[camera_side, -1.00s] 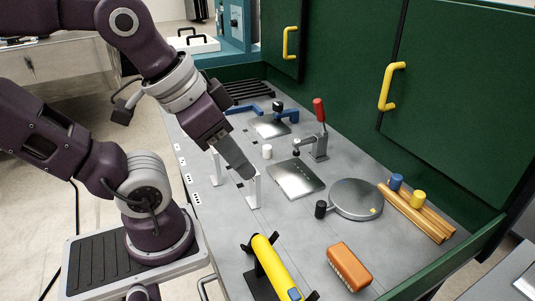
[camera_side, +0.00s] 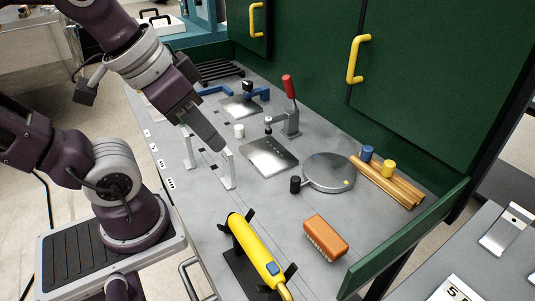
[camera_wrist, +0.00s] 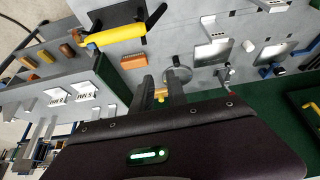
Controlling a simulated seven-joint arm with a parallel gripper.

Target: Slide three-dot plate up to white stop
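A thin silvery plate (camera_side: 263,160) lies on the grey bench near the middle, with a row of small dark marks; it also shows in the wrist view (camera_wrist: 212,54). A second similar plate (camera_side: 236,108) lies farther back. The dots are too small to count. A short white cylinder (camera_side: 239,131) stands between the plates. My gripper (camera_side: 217,143) hangs above the bench by the near upright's top. In the wrist view its fingers (camera_wrist: 162,84) are apart, with nothing held.
A red-handled clamp (camera_side: 290,115) stands behind the nearer plate. A round disc (camera_side: 328,171), wooden bars (camera_side: 390,180), an orange brush (camera_side: 325,238) and a yellow tool (camera_side: 255,252) occupy the right and front. Blue brackets (camera_side: 257,93) are at the back. Green walls bound the bench.

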